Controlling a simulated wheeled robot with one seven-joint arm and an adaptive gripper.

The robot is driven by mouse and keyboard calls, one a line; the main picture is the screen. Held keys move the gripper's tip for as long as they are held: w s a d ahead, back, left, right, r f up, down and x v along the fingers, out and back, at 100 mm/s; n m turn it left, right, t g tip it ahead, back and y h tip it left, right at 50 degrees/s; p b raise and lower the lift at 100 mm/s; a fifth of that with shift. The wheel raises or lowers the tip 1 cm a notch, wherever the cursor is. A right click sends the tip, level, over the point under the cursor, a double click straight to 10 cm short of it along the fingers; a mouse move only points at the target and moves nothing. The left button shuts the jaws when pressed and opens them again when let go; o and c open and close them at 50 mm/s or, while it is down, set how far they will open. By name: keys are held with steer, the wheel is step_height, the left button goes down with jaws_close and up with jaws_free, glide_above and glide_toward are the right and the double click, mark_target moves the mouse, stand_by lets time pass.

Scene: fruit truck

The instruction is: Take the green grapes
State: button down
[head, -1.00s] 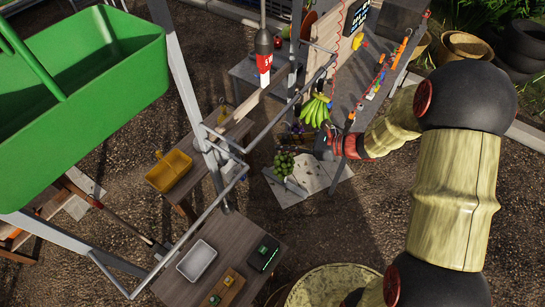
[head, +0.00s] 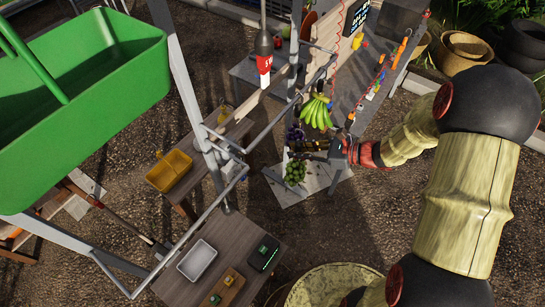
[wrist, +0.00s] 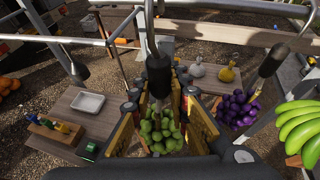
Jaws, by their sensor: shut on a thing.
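The bunch of green grapes (head: 296,173) hangs among the hanging fruit, near the lower end of the frame in the head view. In the wrist view the green grapes (wrist: 162,132) sit between the two yellow-padded fingers of my gripper (wrist: 160,100). A dark cylindrical hanger (wrist: 158,76) is just above them. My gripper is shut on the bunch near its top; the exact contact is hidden. In the head view my gripper (head: 308,151) reaches in from the right, at the upper side of the grapes.
Purple grapes (wrist: 236,108) and green bananas (wrist: 299,128) hang close on the right in the wrist view. Metal frame bars (head: 250,143) run nearby. A wooden table with a white tray (head: 197,261) stands lower left in the head view.

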steer(key=shift+s+d, duration=0.7)
steer(key=shift+d, duration=0.15)
steer(key=shift+s+d, duration=0.65)
steer(key=shift+d, duration=0.2)
